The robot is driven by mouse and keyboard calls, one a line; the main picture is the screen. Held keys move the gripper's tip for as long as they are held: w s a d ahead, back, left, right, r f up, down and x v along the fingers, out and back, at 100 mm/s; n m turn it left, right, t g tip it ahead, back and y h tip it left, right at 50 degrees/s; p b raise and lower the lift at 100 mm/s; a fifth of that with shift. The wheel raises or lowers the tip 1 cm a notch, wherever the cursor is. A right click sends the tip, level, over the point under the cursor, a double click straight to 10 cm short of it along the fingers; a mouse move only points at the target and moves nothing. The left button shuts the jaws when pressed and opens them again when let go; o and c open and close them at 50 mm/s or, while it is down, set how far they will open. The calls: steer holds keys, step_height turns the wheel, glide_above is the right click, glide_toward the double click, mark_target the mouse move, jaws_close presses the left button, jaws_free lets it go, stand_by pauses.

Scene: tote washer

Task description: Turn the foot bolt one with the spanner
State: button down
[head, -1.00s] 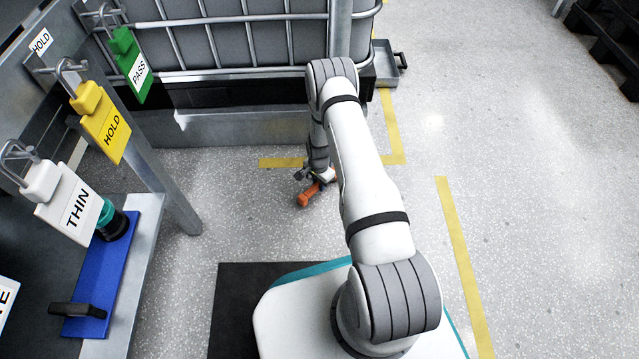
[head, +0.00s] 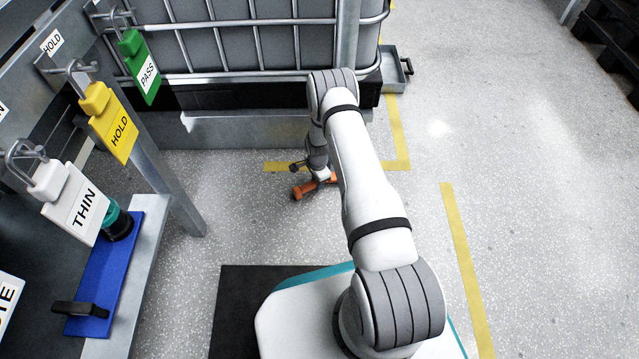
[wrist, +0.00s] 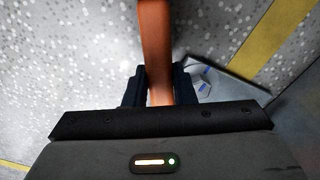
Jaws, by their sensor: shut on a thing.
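The orange spanner (head: 305,189) is low over the floor near the yellow corner line in the head view. My gripper (head: 320,173) is at its right part. In the wrist view my gripper (wrist: 159,88) is shut on the spanner's orange handle (wrist: 156,40), which runs up out of the picture between the dark fingers. A grey metal piece with small blue marks (wrist: 203,85) lies just right of the fingers; I cannot tell whether it is foot bolt one. The spanner's working end and its contact with any bolt are hidden.
A caged tank (head: 240,45) on a dark base stands behind the gripper. A steel post (head: 165,165) and a bench with a blue board (head: 103,275) are at left, with hanging THIN, HOLD and PASS tags (head: 145,75).

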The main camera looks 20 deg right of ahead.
steer(key=shift+w+r, duration=0.1)
steer(key=shift+w, duration=0.3)
steer(key=shift+w+a+m, duration=0.1)
steer(key=shift+w+m, duration=0.9)
steer(key=shift+m, duration=0.1)
steer(key=shift+w+m, duration=0.5)
steer(key=shift+s, duration=0.25)
steer(key=shift+s+n, duration=0.15)
steer(key=shift+n, duration=0.25)
